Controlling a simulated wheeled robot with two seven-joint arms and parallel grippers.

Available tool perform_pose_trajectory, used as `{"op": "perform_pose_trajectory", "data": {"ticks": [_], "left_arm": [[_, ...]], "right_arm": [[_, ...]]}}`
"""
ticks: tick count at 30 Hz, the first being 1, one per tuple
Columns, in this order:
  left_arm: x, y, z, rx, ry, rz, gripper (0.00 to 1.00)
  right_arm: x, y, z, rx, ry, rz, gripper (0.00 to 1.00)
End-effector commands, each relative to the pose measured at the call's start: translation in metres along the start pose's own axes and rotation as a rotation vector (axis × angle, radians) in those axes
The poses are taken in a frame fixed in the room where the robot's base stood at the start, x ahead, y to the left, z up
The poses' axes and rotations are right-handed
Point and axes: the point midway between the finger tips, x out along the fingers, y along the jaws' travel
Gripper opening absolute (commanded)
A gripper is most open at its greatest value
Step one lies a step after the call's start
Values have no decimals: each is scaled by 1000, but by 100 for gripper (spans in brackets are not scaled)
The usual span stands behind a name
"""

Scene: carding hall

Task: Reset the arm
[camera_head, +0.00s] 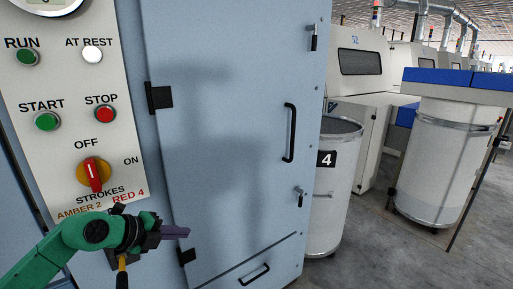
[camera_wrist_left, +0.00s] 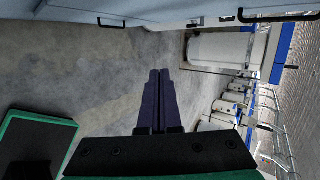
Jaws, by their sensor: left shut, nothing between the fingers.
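My left arm (camera_head: 70,240), green with black joints, comes in from the lower left of the head view. Its left gripper (camera_head: 182,232) has dark purple fingers that point right, in front of the lower part of the blue-grey cabinet. In the left wrist view the two fingers of the left gripper (camera_wrist_left: 159,78) lie side by side, shut and empty. Below the wrist a yellow rod-like piece (camera_head: 122,276) shows, partly hidden by the arm. I cannot tell what it belongs to. My right gripper is not in view.
The control panel (camera_head: 70,80) has a lit-looking START button (camera_head: 47,121), a red STOP button (camera_head: 104,114) and a red-handled switch (camera_head: 94,174). The cabinet door (camera_head: 230,130) is shut. A can marked 4 (camera_head: 335,195) stands right of it. Floor (camera_head: 395,255) is clear at lower right.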

Motion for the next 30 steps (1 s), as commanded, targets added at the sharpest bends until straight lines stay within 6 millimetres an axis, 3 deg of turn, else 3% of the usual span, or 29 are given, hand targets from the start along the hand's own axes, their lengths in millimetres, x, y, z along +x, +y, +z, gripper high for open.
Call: {"op": "perform_pose_trajectory", "data": {"ticks": [1,3,5,6,8,11,12,14,15,18,21,24,30], "left_arm": [[10,-29,-36,-26,79,-183,0],[2,-77,-68,-133,131,-486,0],[-16,-104,-69,-288,110,-707,0],[-30,-111,-59,-417,64,-825,0],[-45,-101,-33,-643,-45,-944,0],[-51,-33,12,-1062,-297,-959,0],[-47,4,19,-1212,-396,-902,0],[-40,57,18,-1395,-517,-785,0],[-35,89,12,-1492,-581,-695,0],[-26,152,-15,-1667,-685,-471,0],[-23,197,-48,-1781,-742,-263,0],[-23,231,-83,-1863,-768,-67,0],[-34,277,-157,-1961,-756,313,0]], "right_arm": [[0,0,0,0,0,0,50],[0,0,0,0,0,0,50],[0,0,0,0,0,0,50],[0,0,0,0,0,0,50],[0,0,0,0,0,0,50],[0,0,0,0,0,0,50],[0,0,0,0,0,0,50],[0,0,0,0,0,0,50],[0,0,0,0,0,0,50],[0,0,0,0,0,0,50],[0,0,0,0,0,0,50],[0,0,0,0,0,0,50],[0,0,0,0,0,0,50]]}}
